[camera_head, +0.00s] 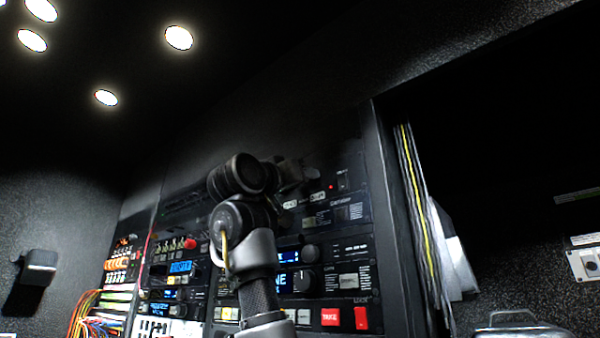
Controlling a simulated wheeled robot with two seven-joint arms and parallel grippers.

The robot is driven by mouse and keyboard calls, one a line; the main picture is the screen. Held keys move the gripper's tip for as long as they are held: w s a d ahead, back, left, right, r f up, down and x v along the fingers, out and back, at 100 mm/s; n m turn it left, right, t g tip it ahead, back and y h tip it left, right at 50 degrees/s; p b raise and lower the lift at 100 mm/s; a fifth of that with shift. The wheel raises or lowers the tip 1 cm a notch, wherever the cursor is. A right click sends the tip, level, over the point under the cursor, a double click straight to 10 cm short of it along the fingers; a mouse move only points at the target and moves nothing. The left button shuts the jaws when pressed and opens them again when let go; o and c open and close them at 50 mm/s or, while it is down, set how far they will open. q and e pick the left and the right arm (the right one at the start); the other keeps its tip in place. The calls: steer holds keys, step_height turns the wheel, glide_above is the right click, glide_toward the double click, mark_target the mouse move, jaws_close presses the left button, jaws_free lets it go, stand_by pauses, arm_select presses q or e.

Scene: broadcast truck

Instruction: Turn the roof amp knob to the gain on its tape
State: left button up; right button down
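One of my arms rises from the bottom, left of centre, and appears to be the left. Its dark gripper (298,172) points right at the upper part of the rack panel (350,208). Its fingers are too dark to tell open from shut, or whether they touch anything. Two small pale labels, one of them a tape-like strip (317,197), sit just below the gripper; their writing is too small to read. I cannot make out the roof amp knob; the gripper and wrist cover part of that panel. My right gripper is not in view.
A red light (331,187) sits right of the gripper. Below are a large dark knob (310,253), a blue display (285,280) and red buttons (330,317). Coloured cables (85,312) hang lower left. A yellow-striped cable bundle (418,215) runs right of the rack.

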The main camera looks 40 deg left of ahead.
arm_select(q)
steer(key=shift+w, duration=0.2)
steer(key=shift+s, duration=0.15)
steer(key=c, duration=1)
steer(key=shift+n+y, duration=0.4)
steer(key=shift+n, duration=0.2)
steer(key=shift+d+r+n+g+y, duration=0.15)
steer(key=shift+n+g+y, duration=0.75)
steer(key=shift+n, duration=2.15)
steer(key=shift+d+r+n+g+y, duration=0.2)
steer(key=shift+n+g+y, duration=0.65)
steer(key=shift+n, duration=2.25)
steer(key=shift+d+r+n+g+y, duration=0.15)
steer(key=shift+n+g+y, duration=0.75)
steer(key=shift+n, duration=2.15)
steer(key=shift+g, duration=0.25)
